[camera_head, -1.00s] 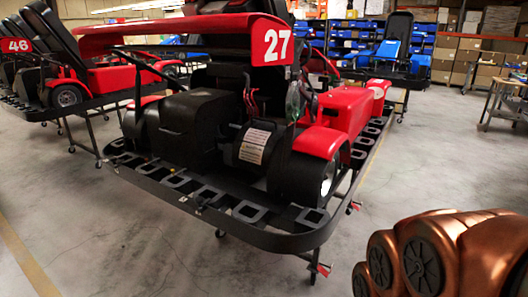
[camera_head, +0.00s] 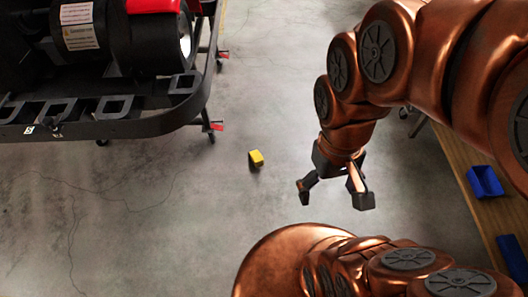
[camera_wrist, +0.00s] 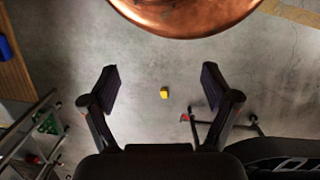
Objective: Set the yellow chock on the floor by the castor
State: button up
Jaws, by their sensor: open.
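The yellow chock (camera_head: 256,158) lies on the bare floor, apart from the kart stand. A castor (camera_head: 211,137) with a red lever is under the stand's near right corner, a short way left of the chock. My gripper (camera_head: 334,197) is open and empty, in the air to the right of the chock. In the wrist view the chock (camera_wrist: 164,93) shows small and well below, between the open fingers of my gripper (camera_wrist: 160,82). A red-tipped stand leg (camera_wrist: 185,118) shows close to it there; its wheel is unclear.
The black kart bumper (camera_head: 150,123) overhangs the stand at upper left. A wooden bench (camera_head: 455,160) with a blue bin (camera_head: 485,182) stands at right. A metal cart (camera_wrist: 40,130) shows at left in the wrist view. The floor around the chock is clear.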

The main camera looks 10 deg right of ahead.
aim_at(258, 160)
jog(key=z, duration=1.2)
jog(key=i, duration=3.25)
jog(key=u, duration=4.55)
